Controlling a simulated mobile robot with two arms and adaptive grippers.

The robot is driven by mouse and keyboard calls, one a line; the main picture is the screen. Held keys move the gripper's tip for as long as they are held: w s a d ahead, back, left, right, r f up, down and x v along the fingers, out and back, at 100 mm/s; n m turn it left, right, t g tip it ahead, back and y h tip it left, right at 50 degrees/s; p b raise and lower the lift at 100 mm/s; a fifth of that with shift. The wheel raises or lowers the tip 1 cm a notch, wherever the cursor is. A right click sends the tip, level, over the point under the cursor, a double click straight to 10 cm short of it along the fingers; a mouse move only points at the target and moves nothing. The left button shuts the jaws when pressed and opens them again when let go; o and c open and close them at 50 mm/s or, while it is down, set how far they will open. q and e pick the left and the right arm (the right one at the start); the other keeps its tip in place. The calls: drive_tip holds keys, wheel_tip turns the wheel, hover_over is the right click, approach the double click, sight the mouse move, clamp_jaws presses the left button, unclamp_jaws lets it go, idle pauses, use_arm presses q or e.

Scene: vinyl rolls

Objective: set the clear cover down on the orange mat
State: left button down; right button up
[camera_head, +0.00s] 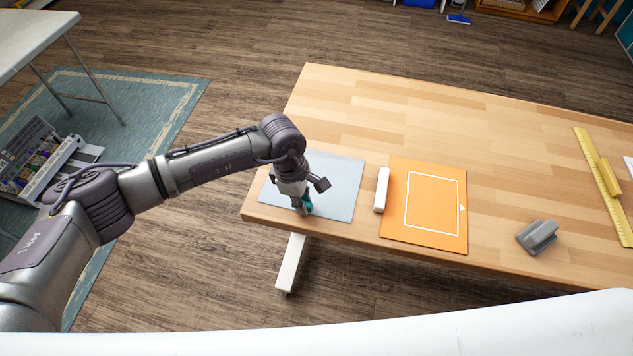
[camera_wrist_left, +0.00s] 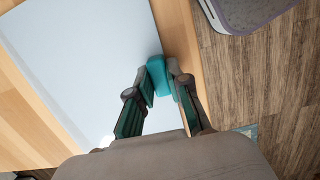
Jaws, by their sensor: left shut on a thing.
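The clear cover (camera_head: 338,178) shows as a pale blue-grey sheet at the left end of the wooden table. It also fills much of the left wrist view (camera_wrist_left: 85,60). My left gripper (camera_head: 304,204) is over the sheet's near edge, pointing down. In the left wrist view its fingers (camera_wrist_left: 160,88) are closed on a teal tab (camera_wrist_left: 156,70) at the sheet's edge. I cannot tell whether the sheet touches the table. The orange mat (camera_head: 398,220), with a white outlined rectangle and small white arrow, lies to the right. My right gripper is not in view.
A white bar (camera_head: 381,190) lies along the orange mat's left edge. A grey stapler-like object (camera_head: 538,237) stands right of the mat. A yellow ruler (camera_head: 597,170) lies farther right. The table (camera_head: 400,110) behind the mat is clear.

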use_arm(q)
drive_tip(key=shift+r, duration=0.15)
idle(0.4)
drive_tip(key=shift+r+p, duration=0.35)
drive_tip(key=shift+r, duration=0.2)
drive_tip(key=shift+r+p, duration=1.25)
drive_tip(key=shift+r, duration=1.6)
